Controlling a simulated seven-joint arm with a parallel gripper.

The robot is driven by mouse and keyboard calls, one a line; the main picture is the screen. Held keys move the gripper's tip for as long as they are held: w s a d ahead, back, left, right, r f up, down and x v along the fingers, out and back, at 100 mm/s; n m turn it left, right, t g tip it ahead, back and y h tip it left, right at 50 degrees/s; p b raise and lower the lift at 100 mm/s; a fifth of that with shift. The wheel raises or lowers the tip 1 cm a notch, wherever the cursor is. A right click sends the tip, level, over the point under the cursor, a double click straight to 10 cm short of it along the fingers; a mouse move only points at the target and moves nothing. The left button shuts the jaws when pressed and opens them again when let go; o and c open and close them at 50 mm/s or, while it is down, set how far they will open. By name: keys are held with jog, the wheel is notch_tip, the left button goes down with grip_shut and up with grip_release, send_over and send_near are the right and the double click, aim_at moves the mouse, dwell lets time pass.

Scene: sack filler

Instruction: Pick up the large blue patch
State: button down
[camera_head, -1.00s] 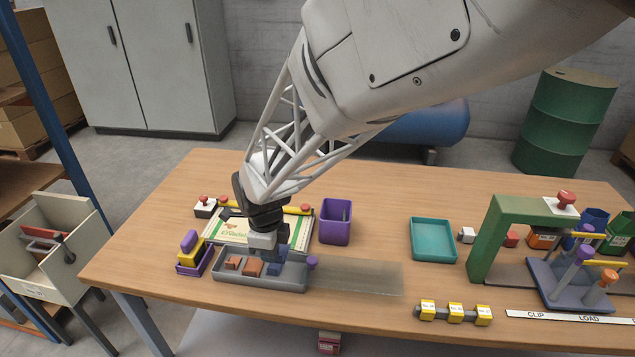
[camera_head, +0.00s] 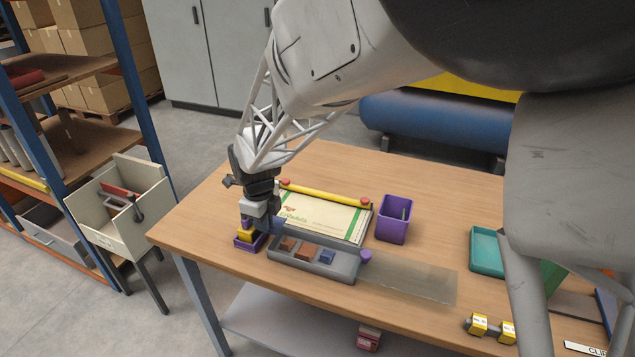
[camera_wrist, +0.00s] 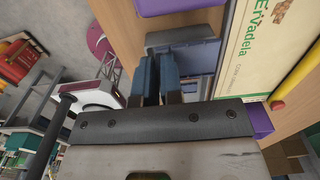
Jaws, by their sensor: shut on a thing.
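My gripper (camera_head: 265,219) is above the left end of a grey tray (camera_head: 345,272). It is shut on a blue patch (camera_head: 279,226), held clear of the tray and partly hidden by the fingers. In the wrist view the patch (camera_wrist: 168,74) shows as upright blue slabs at the fingers (camera_wrist: 157,88); its full outline cannot be told. In the tray lie two brown patches, one at the left (camera_head: 288,243) and one in the middle (camera_head: 306,252), and another blue patch (camera_head: 327,257) at the right.
A purple holder with a yellow block (camera_head: 245,236) stands close beside the gripper. A printed sack (camera_head: 325,214) with a yellow bar lies behind the tray. A purple bin (camera_head: 394,220) and a teal tray (camera_head: 486,250) are to the right. A translucent strip (camera_head: 410,282) extends right of the grey tray.

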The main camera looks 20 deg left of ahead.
aim_at(296, 214)
jog(key=shift+w, duration=0.1)
dwell(0.7)
jog(key=w+n, duration=0.1)
jog(key=n, duration=0.1)
jog(key=w+n, duration=0.2)
jog(key=shift+w+r, duration=0.15)
jog(key=shift+r, duration=0.05)
jog(key=w+n, duration=0.2)
jog(key=n, duration=0.1)
jog(key=w+n, duration=0.2)
jog(key=n, duration=0.1)
jog(key=w+d+r+n, duration=0.1)
jog(key=w+n, duration=0.1)
jog(key=n, duration=0.1)
jog(key=shift+w+d, duration=0.1)
jog(key=shift+w, duration=0.25)
jog(key=w+n, duration=0.1)
jog(key=n, duration=0.1)
jog(key=w+d+n, duration=0.1)
jog(key=w+n, duration=0.1)
jog(key=n, duration=0.1)
jog(key=shift+w+r, duration=0.15)
jog(key=shift+w, duration=0.1)
jog(key=shift+f, duration=2.9)
jog(key=shift+f, duration=0.5)
